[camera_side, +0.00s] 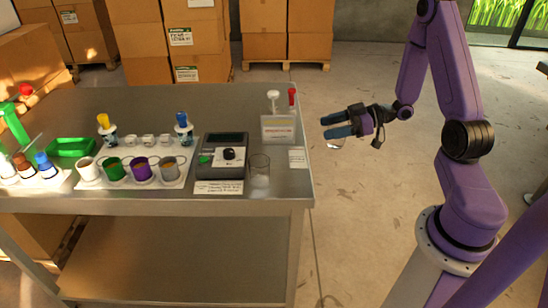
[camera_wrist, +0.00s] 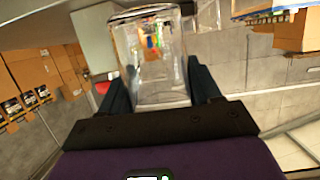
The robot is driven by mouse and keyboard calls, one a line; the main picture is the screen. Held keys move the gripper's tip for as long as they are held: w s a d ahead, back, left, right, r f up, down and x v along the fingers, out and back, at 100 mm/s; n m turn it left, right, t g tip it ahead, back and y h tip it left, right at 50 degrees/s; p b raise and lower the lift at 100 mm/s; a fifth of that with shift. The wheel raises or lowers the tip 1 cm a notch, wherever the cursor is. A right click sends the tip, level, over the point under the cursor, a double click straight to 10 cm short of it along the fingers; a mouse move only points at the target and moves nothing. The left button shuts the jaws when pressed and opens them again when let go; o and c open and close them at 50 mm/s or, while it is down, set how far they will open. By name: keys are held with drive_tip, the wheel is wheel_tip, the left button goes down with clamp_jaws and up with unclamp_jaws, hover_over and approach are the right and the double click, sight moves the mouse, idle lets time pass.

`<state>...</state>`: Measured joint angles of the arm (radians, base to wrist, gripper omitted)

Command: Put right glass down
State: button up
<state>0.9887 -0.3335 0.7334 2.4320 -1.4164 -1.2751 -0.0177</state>
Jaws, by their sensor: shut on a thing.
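My gripper (camera_side: 326,126) is in the air just to the right of the metal table's right edge in the side view, its fingers pointing left. It is shut on a clear glass; in the wrist view the glass (camera_wrist: 158,65) sits between my two dark fingers (camera_wrist: 160,92). In the side view only a faint glint of the held glass (camera_side: 335,144) shows below the fingers. Another clear glass (camera_side: 260,172) stands on the table near its front right, beside a grey device.
A white label (camera_side: 297,157) lies at the right edge. Cardboard boxes (camera_side: 200,45) stand behind.

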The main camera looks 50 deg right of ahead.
drive_tip(key=shift+f, duration=0.55)
drive_tip(key=w+a, duration=1.2)
drive_tip(key=shift+w, duration=0.2)
drive_tip(key=shift+w+a+f, duration=0.15)
drive_tip(key=shift+f, duration=0.5)
drive_tip(key=shift+w+a+f, duration=0.1)
drive_tip(key=shift+f, duration=1.05)
drive_tip(key=shift+f, duration=0.2)
drive_tip(key=o, duration=1.2)
drive_tip(key=shift+r, duration=0.1)
